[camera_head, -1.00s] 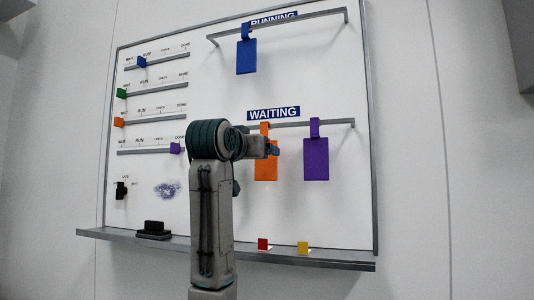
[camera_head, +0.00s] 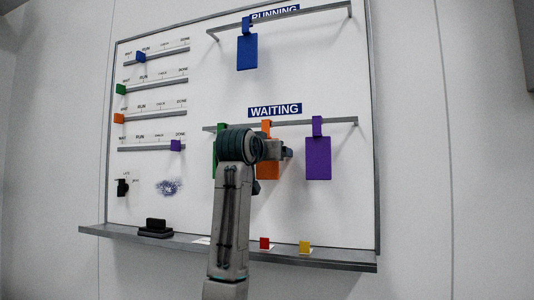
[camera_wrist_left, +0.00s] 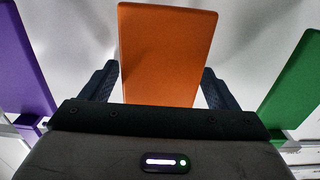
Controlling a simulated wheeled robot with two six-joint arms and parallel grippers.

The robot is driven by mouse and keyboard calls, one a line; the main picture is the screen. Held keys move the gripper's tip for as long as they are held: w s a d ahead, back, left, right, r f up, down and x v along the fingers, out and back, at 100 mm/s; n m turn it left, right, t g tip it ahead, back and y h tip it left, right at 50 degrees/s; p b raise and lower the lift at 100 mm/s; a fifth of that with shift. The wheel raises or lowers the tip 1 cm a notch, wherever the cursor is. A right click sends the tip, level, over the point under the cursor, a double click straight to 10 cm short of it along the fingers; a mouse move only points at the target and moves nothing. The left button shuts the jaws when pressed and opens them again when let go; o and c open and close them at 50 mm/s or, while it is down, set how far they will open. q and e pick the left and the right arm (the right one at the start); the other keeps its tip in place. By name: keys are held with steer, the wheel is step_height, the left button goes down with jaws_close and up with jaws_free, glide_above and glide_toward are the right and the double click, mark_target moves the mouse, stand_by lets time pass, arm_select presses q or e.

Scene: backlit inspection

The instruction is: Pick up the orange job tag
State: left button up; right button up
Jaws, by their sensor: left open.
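The orange job tag (camera_head: 268,172) hangs from the rail under the WAITING sign, partly hidden by my arm. In the left wrist view the orange tag (camera_wrist_left: 165,50) stands between the two fingers of my left gripper (camera_wrist_left: 160,88). The fingers are open, with a gap on each side of the tag. In the head view my left gripper (camera_head: 286,153) is in front of the tag, its fingers mostly hidden by the wrist. My right gripper is not in view.
A purple tag (camera_head: 318,160) hangs right of the orange one, and a green tag (camera_head: 217,165) hangs left, partly behind my arm. A blue tag (camera_head: 247,52) hangs from the RUNNING rail above. A ledge (camera_head: 330,262) with small blocks runs along the board's bottom.

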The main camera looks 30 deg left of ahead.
arm_select(q)
steer(key=shift+c, duration=0.4)
steer(key=c, duration=1)
steer(key=shift+r, duration=0.1)
